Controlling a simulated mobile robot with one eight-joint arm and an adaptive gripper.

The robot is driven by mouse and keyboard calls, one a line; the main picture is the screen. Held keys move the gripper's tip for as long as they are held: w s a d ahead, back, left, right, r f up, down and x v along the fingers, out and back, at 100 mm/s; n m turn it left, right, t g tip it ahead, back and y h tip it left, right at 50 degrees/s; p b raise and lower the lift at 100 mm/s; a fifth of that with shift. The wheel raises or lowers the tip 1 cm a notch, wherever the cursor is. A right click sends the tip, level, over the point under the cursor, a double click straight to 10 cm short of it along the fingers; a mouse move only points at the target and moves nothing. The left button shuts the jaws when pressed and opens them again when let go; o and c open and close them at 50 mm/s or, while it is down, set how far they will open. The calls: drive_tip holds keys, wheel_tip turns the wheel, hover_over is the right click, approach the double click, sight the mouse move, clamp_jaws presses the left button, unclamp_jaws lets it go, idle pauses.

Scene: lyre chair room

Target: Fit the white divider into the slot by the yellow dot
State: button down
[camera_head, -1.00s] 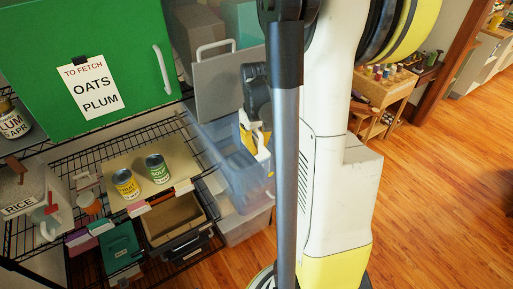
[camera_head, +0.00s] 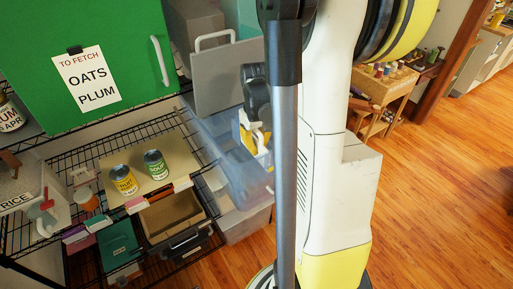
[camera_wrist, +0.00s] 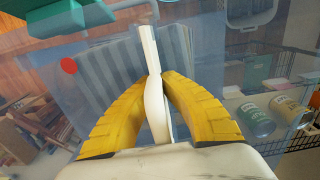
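The white divider (camera_wrist: 148,50) stands edge-on between the yellow fingers of my gripper (camera_wrist: 155,85) in the wrist view. The fingers are closed in on it from both sides. Behind it is a translucent blue bin (camera_wrist: 215,60) with ribbed, slot-like walls. A red dot (camera_wrist: 68,65) shows left of the divider; I see no yellow dot. In the head view my gripper (camera_head: 258,140) is at the clear bin (camera_head: 218,150), partly behind my own column. Whether the divider's lower edge is in a slot cannot be told.
A green door or box (camera_head: 60,50) with a note and a grey panel with a handle (camera_head: 222,78) stand close by. Two cans (camera_head: 124,180) (camera_head: 155,164) sit on a board on the wire shelf. A brown open box (camera_head: 172,217) is below. Open floor lies right.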

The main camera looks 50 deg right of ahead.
drive_tip(key=shift+f+b, duration=0.6)
drive_tip(key=shift+f, duration=0.2)
drive_tip(key=c, duration=1.5)
unclamp_jaws()
drive_tip(key=shift+c, duration=0.2)
wheel_tip(320, 180, up, 12)
drive_tip(key=shift+r, duration=0.1)
drive_tip(key=shift+a, duration=0.15)
